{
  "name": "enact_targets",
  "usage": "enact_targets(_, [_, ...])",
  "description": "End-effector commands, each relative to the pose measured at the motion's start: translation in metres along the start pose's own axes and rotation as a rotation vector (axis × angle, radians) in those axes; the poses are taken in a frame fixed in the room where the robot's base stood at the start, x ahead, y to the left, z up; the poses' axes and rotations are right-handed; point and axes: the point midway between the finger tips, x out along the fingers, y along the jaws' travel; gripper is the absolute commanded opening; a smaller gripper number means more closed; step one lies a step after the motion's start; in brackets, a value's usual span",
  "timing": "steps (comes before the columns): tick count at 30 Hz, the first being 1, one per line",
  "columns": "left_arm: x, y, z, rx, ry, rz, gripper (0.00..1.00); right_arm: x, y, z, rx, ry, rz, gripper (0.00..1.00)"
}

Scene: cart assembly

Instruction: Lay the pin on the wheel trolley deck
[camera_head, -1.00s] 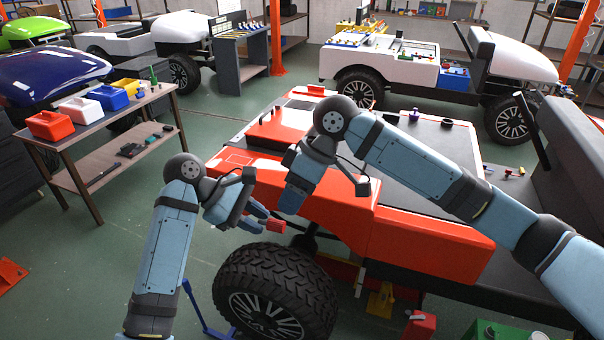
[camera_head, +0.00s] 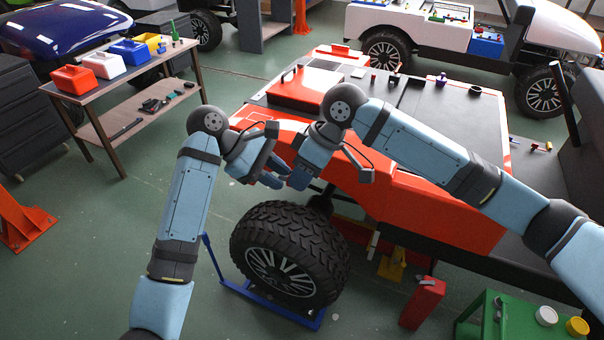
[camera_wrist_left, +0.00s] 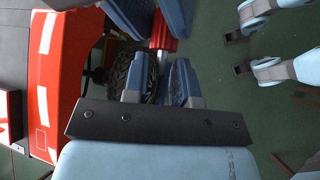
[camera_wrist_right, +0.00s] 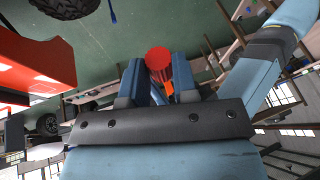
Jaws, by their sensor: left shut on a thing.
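The pin has a red cylindrical head (camera_wrist_left: 163,35) and a silvery shaft in the left wrist view. Its round red end (camera_wrist_right: 158,58) shows in the right wrist view. My left gripper (camera_head: 275,177) is shut on the pin, which is held in the air above the wheel. My right gripper (camera_head: 297,180) meets it tip to tip, its fingers on either side of the red head; whether they grip it is unclear. In the head view the fingers hide the pin. A low blue frame (camera_head: 312,322), apparently the wheel trolley, stands on the floor under the wheel (camera_head: 290,258); the wheel covers much of it.
The red cart body (camera_head: 435,208) stands right behind the wheel. A red box (camera_head: 423,303) and a green table (camera_head: 530,318) are at the front right. A side table with bins (camera_head: 130,50) is at the left. Green floor is open left of the trolley.

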Motion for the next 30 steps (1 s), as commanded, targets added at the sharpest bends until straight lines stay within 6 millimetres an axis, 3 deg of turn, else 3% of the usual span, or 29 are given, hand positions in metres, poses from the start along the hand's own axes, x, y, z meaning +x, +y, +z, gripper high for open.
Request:
enact_targets(2, [0.0,0.001,-0.002,-0.004,0.003,0.004,0.03,0.001,-0.004,-0.001,-0.008,-0.001,-0.008,0.04])
enact_targets(3, [0.0,0.001,-0.002,-0.004,0.004,0.004,0.3,0.001,-0.005,-0.001,-0.009,-0.001,-0.009,0.0])
enact_targets(6, [0.0,0.001,-0.002,-0.004,0.003,0.004,0.53,0.001,-0.005,-0.001,-0.008,-0.001,-0.009,0.0])
enact_targets(7, [0.0,0.001,-0.002,-0.004,0.003,0.004,0.55,0.001,-0.005,-0.001,-0.008,-0.001,-0.009,0.0])
enact_targets(17, [-0.005,0.001,-0.002,-0.003,0.004,0.004,0.55,0.001,-0.004,-0.001,-0.006,0.0,-0.007,0.0])
enact_targets(23, [-0.036,0.001,-0.002,-0.003,0.005,0.005,0.55,0.0,-0.003,-0.001,-0.006,0.0,-0.006,0.0])
enact_targets(30, [-0.088,0.001,-0.002,-0.003,0.006,0.006,0.55,0.001,-0.003,-0.001,-0.006,0.0,-0.006,0.0])
